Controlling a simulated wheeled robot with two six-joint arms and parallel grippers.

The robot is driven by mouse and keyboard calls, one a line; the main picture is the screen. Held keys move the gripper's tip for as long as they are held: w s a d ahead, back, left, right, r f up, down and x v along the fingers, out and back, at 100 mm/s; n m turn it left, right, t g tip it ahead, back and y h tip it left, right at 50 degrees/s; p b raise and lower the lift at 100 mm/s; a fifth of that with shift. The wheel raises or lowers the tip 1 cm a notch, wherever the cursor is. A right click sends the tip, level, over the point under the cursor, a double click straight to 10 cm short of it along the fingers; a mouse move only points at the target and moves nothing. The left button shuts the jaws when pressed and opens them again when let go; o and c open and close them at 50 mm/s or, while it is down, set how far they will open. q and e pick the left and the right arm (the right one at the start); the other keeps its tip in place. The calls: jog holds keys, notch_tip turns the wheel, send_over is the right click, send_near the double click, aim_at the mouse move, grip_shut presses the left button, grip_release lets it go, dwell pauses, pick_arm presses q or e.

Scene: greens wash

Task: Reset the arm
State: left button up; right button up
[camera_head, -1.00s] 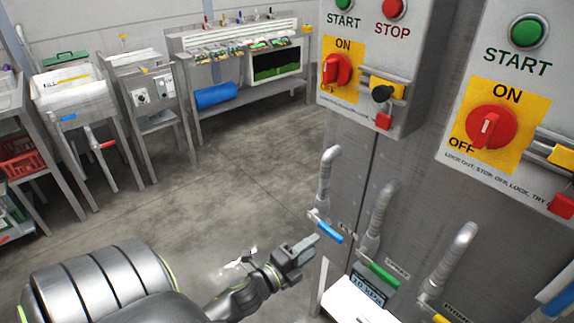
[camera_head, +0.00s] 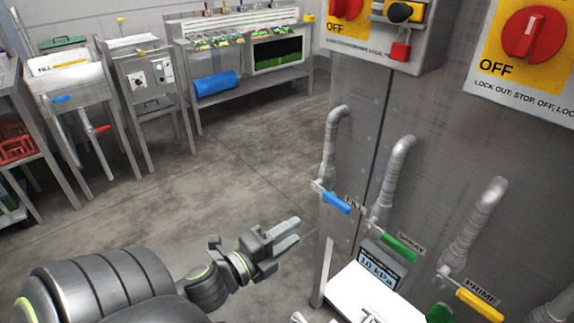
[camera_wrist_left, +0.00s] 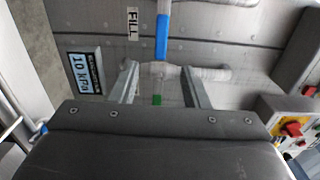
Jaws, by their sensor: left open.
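My left arm comes in from the lower left in the head view. Its gripper (camera_head: 288,233) is open and empty, in the air to the left of the grey machine panel (camera_head: 355,150). In the left wrist view the two fingers (camera_wrist_left: 158,85) stand apart with nothing between them. Beyond them are the blue FILL handle (camera_wrist_left: 162,38) and a grey pipe on the panel. In the head view the blue handle (camera_head: 336,203) is to the right of the fingers and apart from them.
A green handle (camera_head: 399,248) and a yellow PRIME handle (camera_head: 480,304) sit on pipes to the right. A pressure display (camera_head: 376,268) reads 10 kPa. Red rotary switches (camera_head: 534,34) are above. Benches (camera_head: 200,100) stand at the back left. The floor between is clear.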

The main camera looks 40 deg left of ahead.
pick_arm(q)
jog(key=shift+s+d, duration=0.1)
jog(key=shift+s, duration=0.05)
pick_arm(e)
jog(key=shift+w+f, duration=0.15)
jog(key=shift+w, duration=0.05)
dwell(0.4)
